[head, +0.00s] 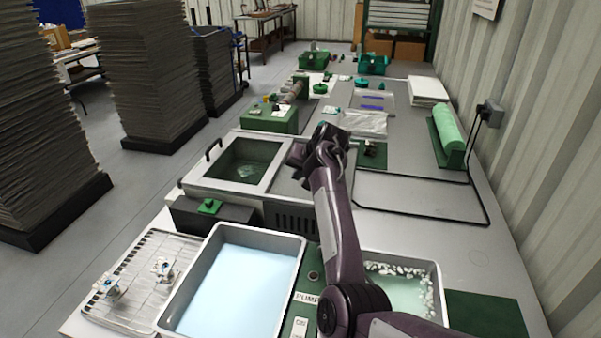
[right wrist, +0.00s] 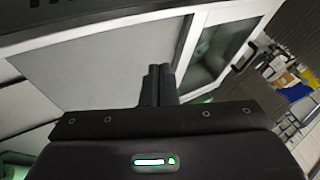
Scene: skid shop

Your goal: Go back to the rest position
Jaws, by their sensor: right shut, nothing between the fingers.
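My right gripper (head: 300,156) is in the middle of the head view, with my purple right arm reaching up from the bottom. It is above the grey top of a machine with a framed window (head: 247,160). Its two dark fingers show side by side and closed in the right wrist view (right wrist: 157,84), with nothing between them. The machine's grey panel (right wrist: 95,70) and its window (right wrist: 215,52) lie beyond the fingers. I cannot tell the exact gap between the gripper and the panel. My left gripper is in neither view.
A tray of pale blue liquid (head: 178,300) and a wire rack (head: 128,262) with small parts stand at the front left. A basin with white bits (head: 435,290) is partly behind my right arm. Black cable (head: 425,218) crosses the bench at right, near the corrugated wall (head: 535,130).

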